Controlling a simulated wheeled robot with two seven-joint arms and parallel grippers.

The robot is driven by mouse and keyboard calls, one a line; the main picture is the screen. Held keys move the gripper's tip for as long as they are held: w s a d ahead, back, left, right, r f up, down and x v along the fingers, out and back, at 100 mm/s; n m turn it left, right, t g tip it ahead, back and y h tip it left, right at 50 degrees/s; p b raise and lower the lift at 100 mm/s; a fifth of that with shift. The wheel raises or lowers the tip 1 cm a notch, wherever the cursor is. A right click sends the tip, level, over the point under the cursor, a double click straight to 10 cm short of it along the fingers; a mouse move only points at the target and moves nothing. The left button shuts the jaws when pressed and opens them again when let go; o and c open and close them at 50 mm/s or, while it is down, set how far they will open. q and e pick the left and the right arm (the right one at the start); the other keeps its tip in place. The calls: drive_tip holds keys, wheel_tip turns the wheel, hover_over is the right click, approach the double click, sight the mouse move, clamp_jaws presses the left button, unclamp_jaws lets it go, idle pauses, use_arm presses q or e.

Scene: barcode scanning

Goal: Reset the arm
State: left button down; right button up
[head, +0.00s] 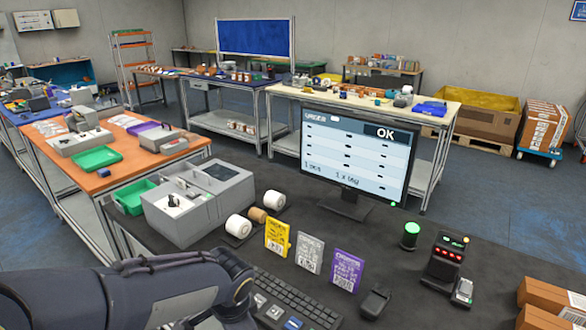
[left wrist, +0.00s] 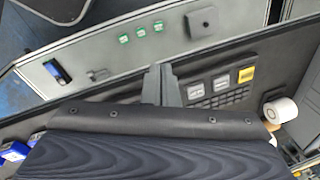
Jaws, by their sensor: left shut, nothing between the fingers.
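My left arm (head: 130,295) reaches in from the lower left of the head view, low over the near edge of the dark desk. Its gripper is not clearly visible there. In the left wrist view my left gripper (left wrist: 160,84) shows at the middle, its two fingers together with nothing between them. A keyboard (left wrist: 222,98) lies just right of the fingers in that view. The gripper appears apart from it. The keyboard (head: 300,300) is right of my arm in the head view. My right arm and gripper are not in view.
Yellow (head: 277,237), grey (head: 310,254) and purple (head: 346,270) cards stand behind the keyboard. A monitor (head: 358,150) showing "OK", a grey machine (head: 200,210), white rolls (head: 272,200), a scanner device (head: 446,262) and cardboard boxes (head: 545,300) surround them. Bare desk lies right of the mouse (head: 375,302).

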use_arm(q)
drive_tip(key=s+a+r+n+t+h, duration=0.1)
drive_tip(key=s+a+r+n+h, duration=0.1)
drive_tip(key=s+n, duration=0.4)
drive_tip(key=s+a+r+n+t+h, duration=0.2)
drive_tip(key=s+a+r+n, duration=0.2)
drive_tip(key=s+a+n, duration=0.3)
drive_tip(key=s, duration=0.3)
drive_tip(key=shift+s+t+h, duration=0.25)
drive_tip(key=shift+t+h, duration=0.05)
